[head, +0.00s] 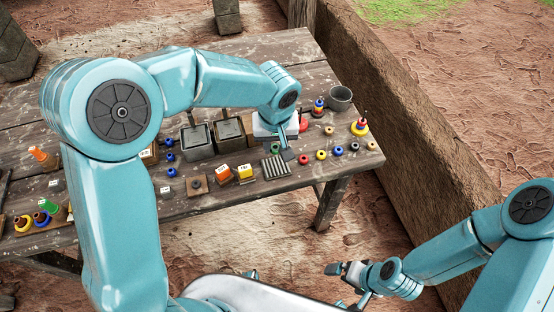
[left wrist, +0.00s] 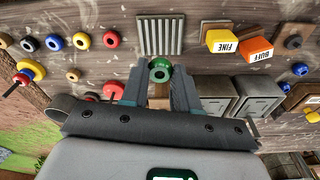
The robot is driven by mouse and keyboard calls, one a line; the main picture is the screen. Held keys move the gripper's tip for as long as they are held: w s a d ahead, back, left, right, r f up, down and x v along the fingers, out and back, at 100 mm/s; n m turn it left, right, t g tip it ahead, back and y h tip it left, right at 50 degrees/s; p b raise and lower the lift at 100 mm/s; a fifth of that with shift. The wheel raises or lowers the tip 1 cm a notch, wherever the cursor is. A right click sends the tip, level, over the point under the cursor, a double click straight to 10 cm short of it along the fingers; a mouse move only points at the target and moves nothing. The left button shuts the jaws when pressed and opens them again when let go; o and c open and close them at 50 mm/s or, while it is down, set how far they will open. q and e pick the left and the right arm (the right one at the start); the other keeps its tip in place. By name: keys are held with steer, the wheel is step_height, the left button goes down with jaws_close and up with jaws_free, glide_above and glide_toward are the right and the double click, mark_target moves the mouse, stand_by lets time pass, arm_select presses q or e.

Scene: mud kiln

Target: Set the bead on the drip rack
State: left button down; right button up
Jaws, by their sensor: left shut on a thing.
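The green bead (left wrist: 159,71) sits between the fingertips of my left gripper (left wrist: 158,88) in the left wrist view, and the gripper is shut on it. The drip rack is a small grey ridged plate (head: 276,168), just in front of the left gripper. In the left wrist view the rack (left wrist: 160,33) lies just beyond the bead, bare. My right gripper (head: 340,270) is off the table at lower right; its jaw opening is unclear.
Orange and yellow labelled blocks (head: 224,173) stand left of the rack. Two grey lidded boxes (head: 197,141) stand behind them. Several loose beads (head: 321,155) lie to the right, with a ring stack (head: 359,127) and a grey cup (head: 340,98) beyond. A mud wall (head: 420,150) runs alongside.

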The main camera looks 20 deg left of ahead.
mark_target(276, 165)
arm_select(q)
step_height(276, 165, down, 7)
steer(key=shift+r, duration=0.15)
steer(key=shift+f+b, duration=0.2)
steer(key=shift+b, duration=0.3)
steer(key=c, duration=0.8)
jaws_free()
steer(key=shift+r, duration=0.1)
steer(key=shift+c, duration=0.2)
